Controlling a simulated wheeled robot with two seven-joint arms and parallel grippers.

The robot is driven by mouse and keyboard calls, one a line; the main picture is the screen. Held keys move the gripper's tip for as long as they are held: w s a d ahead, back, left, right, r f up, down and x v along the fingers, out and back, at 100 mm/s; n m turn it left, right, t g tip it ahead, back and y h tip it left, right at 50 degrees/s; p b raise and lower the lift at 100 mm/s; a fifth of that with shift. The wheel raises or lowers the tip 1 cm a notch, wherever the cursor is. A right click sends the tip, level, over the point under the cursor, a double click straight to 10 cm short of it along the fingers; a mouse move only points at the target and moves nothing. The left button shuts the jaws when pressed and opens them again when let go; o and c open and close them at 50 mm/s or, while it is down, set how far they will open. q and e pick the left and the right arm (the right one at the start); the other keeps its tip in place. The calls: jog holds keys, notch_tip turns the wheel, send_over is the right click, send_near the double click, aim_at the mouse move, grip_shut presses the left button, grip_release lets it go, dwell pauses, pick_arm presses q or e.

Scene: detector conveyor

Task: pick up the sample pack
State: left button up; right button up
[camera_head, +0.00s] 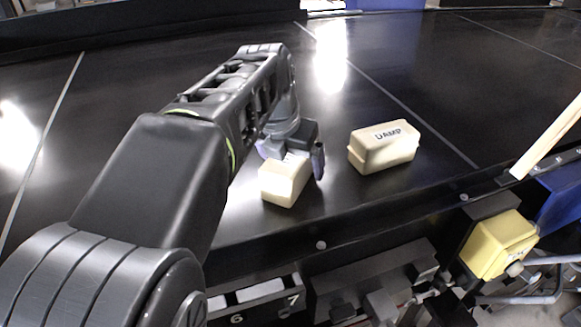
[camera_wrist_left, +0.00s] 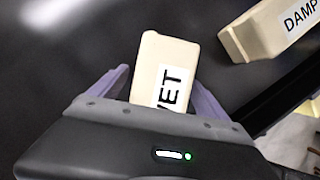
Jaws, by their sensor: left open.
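A cream block-shaped pack (camera_head: 285,183) lies on the black conveyor under my left gripper (camera_head: 300,160). In the left wrist view this pack (camera_wrist_left: 164,62) carries a white label reading "ET", with the first part cut off by the gripper body. My left gripper (camera_wrist_left: 162,88) is open, with one purple finger on each side of the pack and a visible gap at both. A second cream pack (camera_head: 384,147), labelled "DAMP", lies apart to the right; it also shows in the left wrist view (camera_wrist_left: 262,32). My right gripper is not in view.
The black conveyor (camera_head: 430,75) is bare beyond the packs. Its front edge runs below them. In front are numbered white slots (camera_head: 262,291), a yellow block (camera_head: 498,245) and a bent metal tube. A pale bar (camera_head: 548,137) slants at the right.

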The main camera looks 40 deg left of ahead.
pick_arm(q)
jog(key=shift+f, duration=0.2)
jog(key=shift+c, duration=0.4)
jog(key=shift+r, duration=0.1)
grip_shut()
dwell(0.6)
